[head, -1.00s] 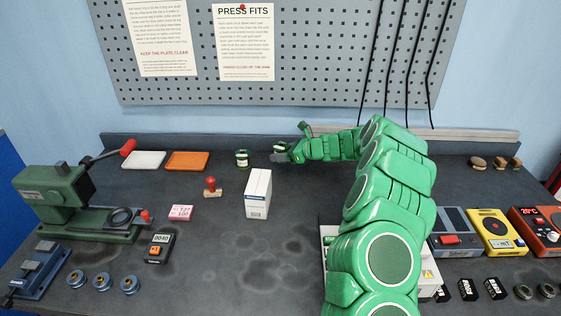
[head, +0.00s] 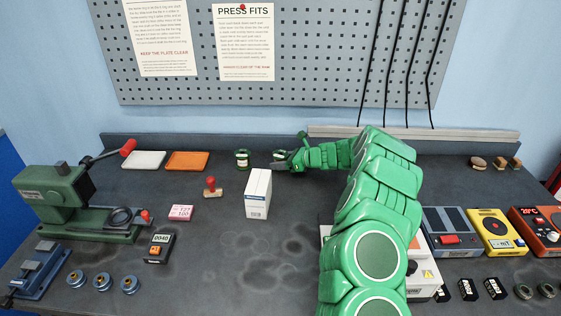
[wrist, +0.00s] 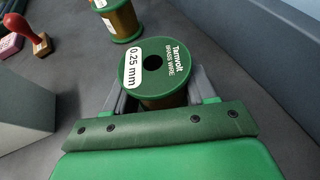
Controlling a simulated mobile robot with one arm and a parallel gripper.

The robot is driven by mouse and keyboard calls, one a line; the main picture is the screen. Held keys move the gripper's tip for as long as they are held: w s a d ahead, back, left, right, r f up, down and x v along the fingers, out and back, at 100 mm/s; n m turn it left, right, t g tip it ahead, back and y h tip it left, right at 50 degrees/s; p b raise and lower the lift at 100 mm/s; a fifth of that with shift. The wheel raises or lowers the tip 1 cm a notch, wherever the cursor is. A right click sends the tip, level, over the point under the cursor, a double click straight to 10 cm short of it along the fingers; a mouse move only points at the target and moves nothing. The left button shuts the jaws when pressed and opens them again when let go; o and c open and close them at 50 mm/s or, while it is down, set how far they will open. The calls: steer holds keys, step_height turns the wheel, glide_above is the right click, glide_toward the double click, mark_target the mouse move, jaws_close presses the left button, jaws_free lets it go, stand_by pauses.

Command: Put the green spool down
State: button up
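The green spool (wrist: 150,72), labelled brass wire 0.25 mm, is upright between the two grey fingers of my gripper (wrist: 158,102) in the wrist view. The fingers lie at its sides below the top flange, and my gripper is shut on it. In the head view my gripper (head: 277,166) is low over the back of the bench, and the held spool is small and hard to make out there. I cannot tell whether its base touches the bench.
A second green-flanged spool (head: 242,158) stands just left of my gripper; it also shows in the wrist view (wrist: 122,20). A white box (head: 257,194) and a red-handled stamp (head: 211,187) stand nearer the front. Orange (head: 187,161) and white (head: 144,160) trays lie farther left.

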steer(key=o, duration=0.4)
steer(key=shift+o, duration=0.2)
steer(key=shift+r, duration=0.1)
steer(key=v, duration=1.2)
steer(key=shift+w+r, duration=0.1)
steer(key=shift+r, duration=0.05)
